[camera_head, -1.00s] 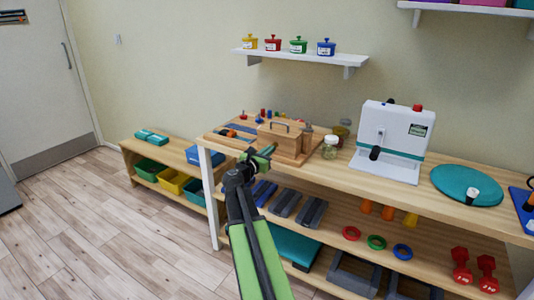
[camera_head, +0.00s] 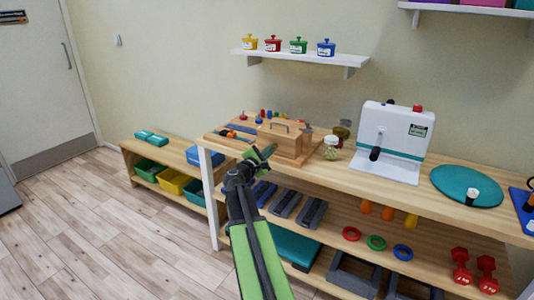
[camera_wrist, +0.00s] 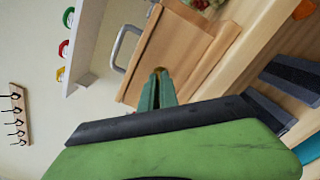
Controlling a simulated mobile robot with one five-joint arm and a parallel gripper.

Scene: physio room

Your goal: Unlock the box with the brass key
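The wooden box (camera_head: 278,138) with a grey handle on top sits on a wooden board on the workbench. It also shows tilted in the wrist view (camera_wrist: 165,50), with its grey handle (camera_wrist: 122,48). My gripper (camera_head: 267,152) is close in front of the box's near face. In the wrist view its green fingers (camera_wrist: 158,88) are close together. A small brass-coloured piece shows at their tips against the box front; it looks like the brass key, mostly hidden by the fingers. I cannot tell whether it is in a lock.
A jar (camera_head: 331,147) stands right of the box, and a white device (camera_head: 389,140) is farther right. Small coloured pieces lie behind and left of the box. A wall shelf (camera_head: 300,56) with small coloured pots hangs above. Lower shelves below hold blocks, rings and red dumbbells.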

